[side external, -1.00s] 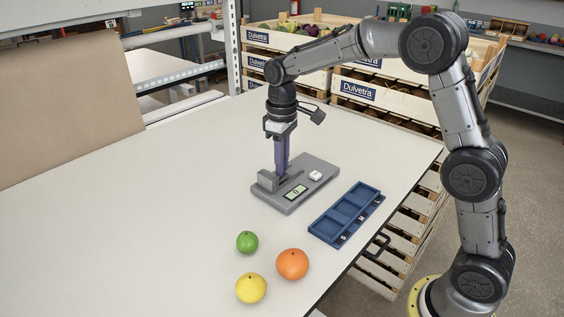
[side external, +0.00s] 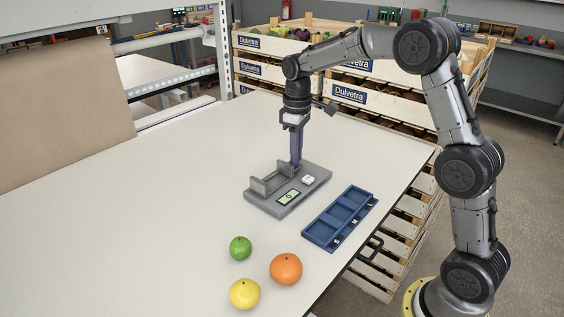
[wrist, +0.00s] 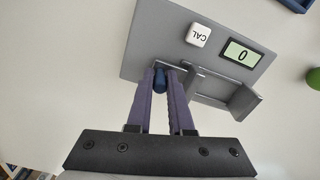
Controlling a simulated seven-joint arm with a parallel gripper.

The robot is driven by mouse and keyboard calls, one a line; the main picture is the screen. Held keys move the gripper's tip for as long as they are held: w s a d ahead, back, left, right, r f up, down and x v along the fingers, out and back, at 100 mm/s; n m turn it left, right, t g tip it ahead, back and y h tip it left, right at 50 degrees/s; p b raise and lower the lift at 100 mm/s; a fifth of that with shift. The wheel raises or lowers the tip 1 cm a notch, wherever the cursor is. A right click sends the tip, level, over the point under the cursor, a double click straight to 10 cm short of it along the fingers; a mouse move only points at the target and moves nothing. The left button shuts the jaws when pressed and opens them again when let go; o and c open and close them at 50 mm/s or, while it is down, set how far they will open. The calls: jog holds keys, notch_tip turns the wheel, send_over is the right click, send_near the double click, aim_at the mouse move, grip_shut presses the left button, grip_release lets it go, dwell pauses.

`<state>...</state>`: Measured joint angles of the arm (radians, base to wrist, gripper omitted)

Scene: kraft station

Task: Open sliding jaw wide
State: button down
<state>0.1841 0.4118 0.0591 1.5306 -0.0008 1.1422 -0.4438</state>
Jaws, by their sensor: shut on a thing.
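A grey caliper station (side external: 283,203) lies on the table, with a small display (side external: 289,196) reading 0 and a white CAL button (side external: 308,180). Its fixed jaw (side external: 258,186) stands at the left end. The sliding jaw (side external: 286,169) stands apart from it to the right, with a gap between them; both jaws (wrist: 243,103) (wrist: 198,83) also show in the wrist view. My gripper (side external: 296,163) points down at the sliding jaw's side. In the wrist view its purple fingers (wrist: 160,88) are shut on a blue knob (wrist: 159,78), partly hidden between the fingertips.
A blue tray (side external: 340,218) with three marked compartments lies in front of the station. A green fruit (side external: 240,248), an orange one (side external: 286,269) and a yellow one (side external: 244,294) sit near the front edge. The left of the table is clear.

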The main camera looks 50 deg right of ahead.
jog(key=shift+d, duration=0.65)
jog(key=c, duration=0.8)
grip_release()
jog(key=shift+r, duration=0.1)
jog(key=shift+r, duration=0.35)
notch_tip(320, 180, up, 13)
